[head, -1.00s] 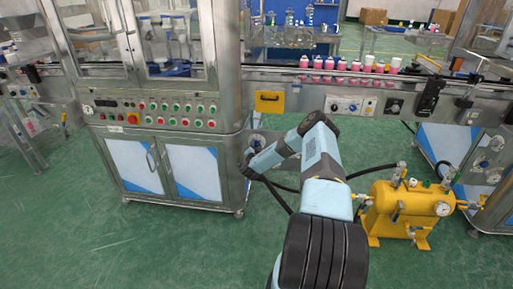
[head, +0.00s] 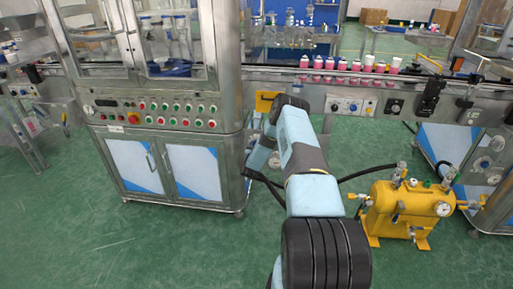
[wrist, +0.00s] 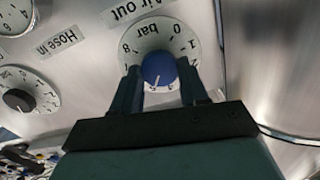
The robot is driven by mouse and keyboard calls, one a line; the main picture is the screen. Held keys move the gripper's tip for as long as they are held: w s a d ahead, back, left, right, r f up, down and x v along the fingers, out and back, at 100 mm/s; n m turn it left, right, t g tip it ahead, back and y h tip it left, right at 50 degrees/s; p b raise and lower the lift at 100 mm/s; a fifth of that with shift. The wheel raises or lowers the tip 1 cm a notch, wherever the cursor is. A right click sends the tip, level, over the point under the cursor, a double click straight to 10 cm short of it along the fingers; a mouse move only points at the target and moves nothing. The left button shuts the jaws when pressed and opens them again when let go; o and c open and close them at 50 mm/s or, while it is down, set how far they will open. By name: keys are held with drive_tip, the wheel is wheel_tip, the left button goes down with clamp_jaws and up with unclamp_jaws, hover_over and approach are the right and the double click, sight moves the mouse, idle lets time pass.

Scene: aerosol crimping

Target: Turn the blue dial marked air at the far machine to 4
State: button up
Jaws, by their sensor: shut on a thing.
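In the wrist view the blue dial (wrist: 158,68) sits on a round white scale plate (wrist: 150,36) marked "bar", with 0, 1, 2 and 8 readable. The plate's label above it reads "Air out". The two dark fingers of my gripper (wrist: 159,78) are on either side of the blue dial, shut on it. A pale mark shows at the dial's lower edge, and the numbers there are partly hidden by the fingers. In the head view my gripper and the dial are hidden behind my own arm.
In the wrist view a black knob (wrist: 18,100) on another scale is at the left, near a "Hose in" label (wrist: 58,42). In the head view a steel cabinet (head: 165,165) is at the left and a yellow tank (head: 405,210) at the right. Dark hoses (head: 370,172) run between.

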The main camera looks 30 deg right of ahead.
drive_tip(key=shift+s+d+f+n, duration=0.1)
drive_tip(key=shift+f+n, duration=0.05)
drive_tip(key=shift+n, duration=1.6)
drive_tip(key=shift+s+f+n, duration=0.1)
drive_tip(key=shift+n, duration=1.65)
drive_tip(key=o, duration=1.1)
drive_tip(key=shift+w+r, duration=0.1)
drive_tip(key=shift+w, duration=0.05)
drive_tip(key=shift+c, duration=0.2)
drive_tip(key=shift+a, duration=0.2)
drive_tip(key=v, duration=1.3)
drive_tip(key=shift+s, duration=0.35)
